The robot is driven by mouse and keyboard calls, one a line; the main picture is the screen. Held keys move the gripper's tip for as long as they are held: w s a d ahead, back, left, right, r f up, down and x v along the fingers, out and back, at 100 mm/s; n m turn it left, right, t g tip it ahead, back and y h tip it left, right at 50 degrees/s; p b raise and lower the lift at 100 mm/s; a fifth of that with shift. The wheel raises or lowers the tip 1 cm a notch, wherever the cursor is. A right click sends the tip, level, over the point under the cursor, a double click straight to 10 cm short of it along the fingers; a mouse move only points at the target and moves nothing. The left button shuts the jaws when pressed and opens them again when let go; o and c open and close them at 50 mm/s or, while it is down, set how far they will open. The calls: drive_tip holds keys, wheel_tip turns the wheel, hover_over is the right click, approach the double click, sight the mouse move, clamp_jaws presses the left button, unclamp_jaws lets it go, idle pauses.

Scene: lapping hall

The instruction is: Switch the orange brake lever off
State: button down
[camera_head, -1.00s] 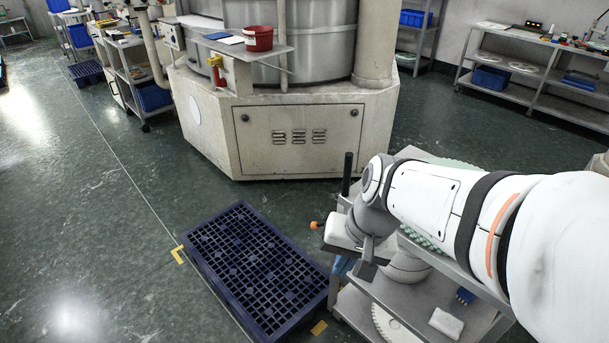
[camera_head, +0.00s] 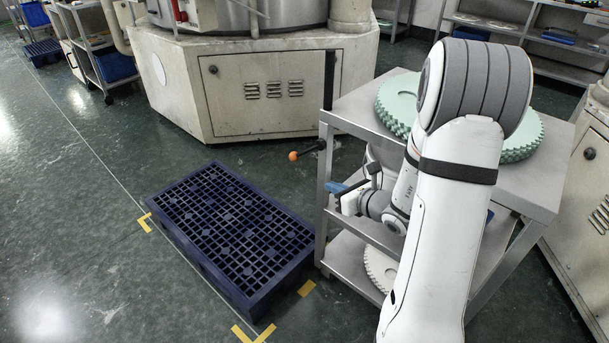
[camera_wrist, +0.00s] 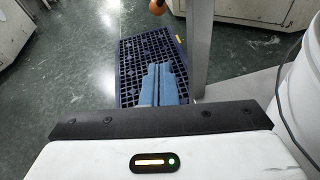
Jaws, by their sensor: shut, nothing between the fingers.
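The orange-knobbed brake lever (camera_head: 293,156) sticks out to the left from the side of the grey metal cart (camera_head: 345,108), on a short dark rod. In the wrist view only its orange knob (camera_wrist: 157,7) shows, cut by the top edge. My gripper (camera_head: 336,187) has blue fingers and is at the cart's left side, below and to the right of the knob and apart from it. In the wrist view the fingers (camera_wrist: 159,84) lie side by side, shut and empty. They point out over the floor and the pallet, with the knob beyond their tips.
A dark blue pallet (camera_head: 228,235) lies on the floor left of the cart, with yellow corner marks around it. Green toothed discs (camera_head: 396,104) lie on the cart top. A cart post (camera_wrist: 200,45) stands close right of my fingers. A large machine (camera_head: 255,85) stands behind.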

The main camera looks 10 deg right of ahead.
sight(304, 151)
idle(0.3)
drive_tip(key=w+r+b+x, duration=0.1)
drive_tip(key=r+b+x, duration=0.1)
drive_tip(key=x, duration=1)
drive_tip(key=shift+w+a+r+b, duration=0.25)
drive_tip(key=shift+w+b, duration=0.05)
drive_tip(key=shift+b, duration=0.45)
